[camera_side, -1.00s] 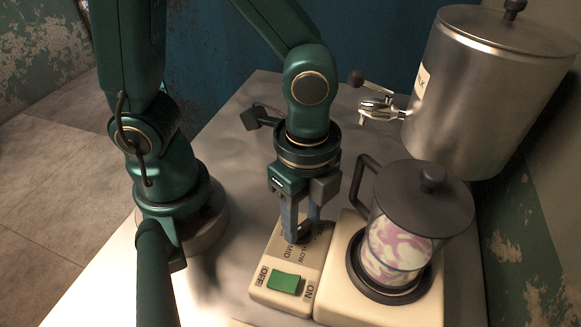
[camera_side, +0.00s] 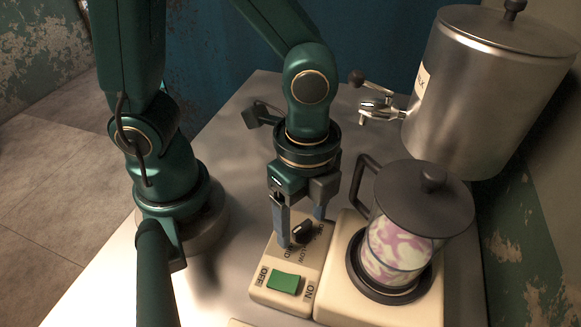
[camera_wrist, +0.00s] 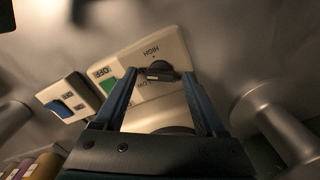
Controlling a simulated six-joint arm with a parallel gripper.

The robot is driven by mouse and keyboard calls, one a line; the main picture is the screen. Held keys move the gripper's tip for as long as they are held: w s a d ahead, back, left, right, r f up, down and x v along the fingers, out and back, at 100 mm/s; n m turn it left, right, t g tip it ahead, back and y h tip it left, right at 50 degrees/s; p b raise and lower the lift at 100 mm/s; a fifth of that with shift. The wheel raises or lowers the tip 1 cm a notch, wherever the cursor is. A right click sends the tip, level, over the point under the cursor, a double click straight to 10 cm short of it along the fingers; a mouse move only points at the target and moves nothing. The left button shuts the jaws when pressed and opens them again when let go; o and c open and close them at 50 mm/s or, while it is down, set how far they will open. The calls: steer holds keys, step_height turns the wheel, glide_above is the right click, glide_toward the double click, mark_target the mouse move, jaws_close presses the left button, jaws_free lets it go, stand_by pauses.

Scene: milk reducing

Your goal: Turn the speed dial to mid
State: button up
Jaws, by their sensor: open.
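The black speed dial (camera_side: 302,232) sits on the cream control panel (camera_side: 262,291), behind the green on/off switch (camera_side: 284,283). LOW and MID labels show beside it in the side view. In the wrist view the dial (camera_wrist: 160,70) lies between my fingers, and the HIGH label shows beyond it. I cannot tell for certain which label the dial points to. My gripper (camera_side: 301,232) is open, pointing down, with one finger on each side of the dial and gaps between them. It also shows in the wrist view (camera_wrist: 160,84).
A jug with a dark lid (camera_side: 425,200) and pink-and-white contents stands on the base right of the panel. A steel milk tank (camera_side: 480,100) with a tap (camera_side: 380,108) stands behind. A second switch box with a blue switch (camera_wrist: 60,108) shows in the wrist view.

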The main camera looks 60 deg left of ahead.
mark_target(302, 225)
steer(key=shift+r, duration=2.55)
steer(key=shift+w+a+r, duration=0.15)
steer(key=shift+w, duration=0.05)
steer(key=a+r+n+t, duration=0.5)
steer(key=a+n, duration=0.3)
steer(key=n, duration=0.7)
steer(key=shift+a+r+t, duration=0.3)
steer(key=shift+a, duration=0.1)
